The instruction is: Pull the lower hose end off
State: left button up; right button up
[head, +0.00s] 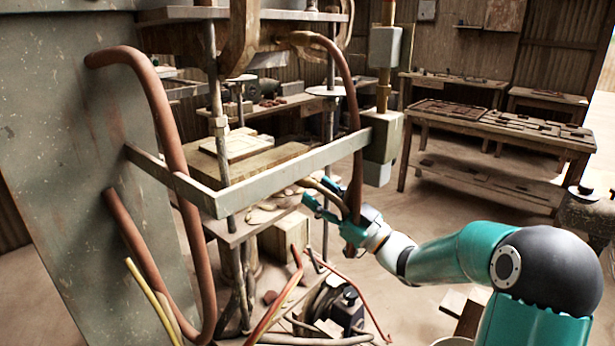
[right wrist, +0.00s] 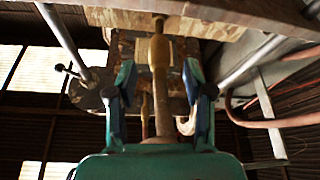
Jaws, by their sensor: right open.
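A brown hose (head: 351,110) arcs from the upper part of the press and hangs down to its lower end by my right gripper (head: 338,206). In the right wrist view, a tan, upright hose-like piece (right wrist: 160,62) stands between the two spread fingers (right wrist: 159,88), with visible gaps on both sides. The exact joint at the hose's lower end is partly hidden by the gripper in the head view. My left gripper is out of view.
A grey metal bar frame (head: 290,165) crosses just above and left of my right gripper. Thick brown hoses (head: 165,120) run along the grey panel at left. Loose hoses and a dark device (head: 345,305) lie below. Workbenches (head: 500,130) stand behind right, with open floor before them.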

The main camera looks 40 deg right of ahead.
aim_at(314, 189)
jog(key=shift+p+x, duration=0.35)
jog(key=shift+x, duration=1.6)
grip_shut()
